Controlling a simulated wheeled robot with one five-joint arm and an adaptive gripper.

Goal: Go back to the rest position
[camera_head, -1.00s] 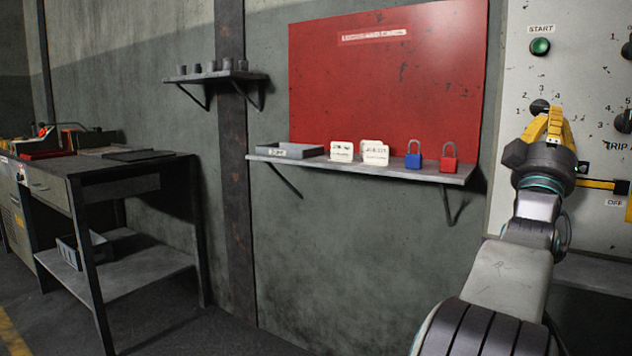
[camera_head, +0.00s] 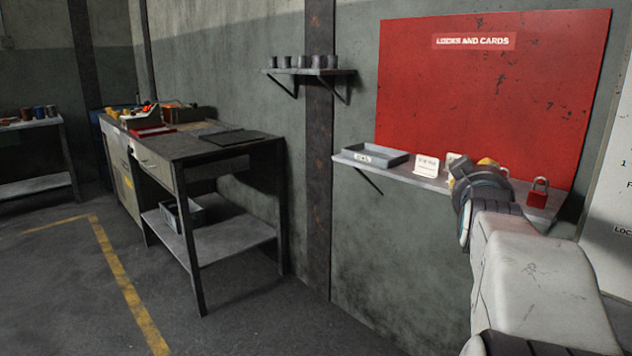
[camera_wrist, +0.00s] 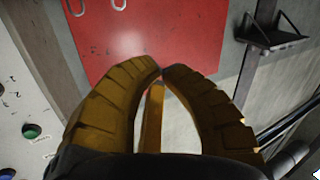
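My gripper (camera_wrist: 161,70) shows in the wrist view with its yellow, ridged fingers curved inward and their tips together. A narrow yellow piece stands between the fingers, and I see no object held at the tips. In the head view my gripper (camera_head: 487,162) is mostly hidden behind my wrist; only a bit of yellow shows. It appears in front of the wall shelf (camera_head: 400,180) with the locks and cards, overlapping a card and hiding part of the shelf.
The red board (camera_head: 490,90) hangs above the shelf, which holds a grey tray (camera_head: 375,157), a white card (camera_head: 427,165) and a red padlock (camera_head: 538,192). A pale panel (camera_head: 612,215) stands at right. A workbench (camera_head: 190,150) stands left; floor before it is clear.

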